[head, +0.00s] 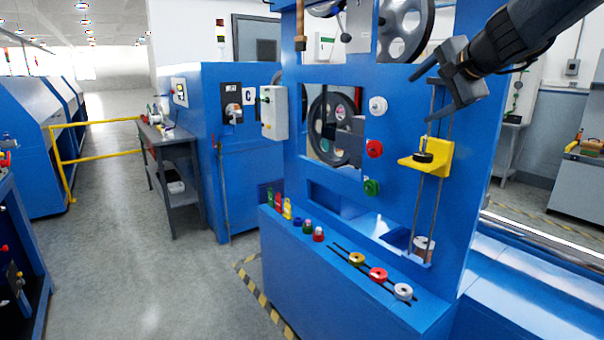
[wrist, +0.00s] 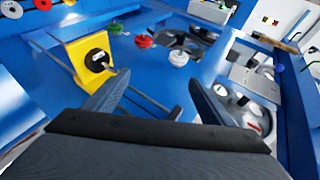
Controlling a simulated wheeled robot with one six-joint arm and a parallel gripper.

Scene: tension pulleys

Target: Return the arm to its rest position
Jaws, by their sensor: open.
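My gripper (head: 446,84) is at the upper right of the head view, at the end of my dark arm. Its two fingers are apart and nothing is between them. It is in front of the blue machine panel (head: 405,150), above the yellow bracket (head: 434,158) on the vertical rods. In the wrist view my gripper (wrist: 165,95) shows two spread fingers. The yellow bracket (wrist: 78,50) with its black round part (wrist: 97,60) is beyond the left finger. Whether the fingers touch the panel or rods cannot be told.
White, red and green knobs (head: 373,149) stick out of the panel left of the bracket. The machine's front ledge carries yellow, red and white rings (head: 378,274). Large grey pulleys (head: 333,128) sit in the machine's openings. A grey side table (head: 172,150) and yellow rail (head: 95,123) stand left; the floor aisle is open.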

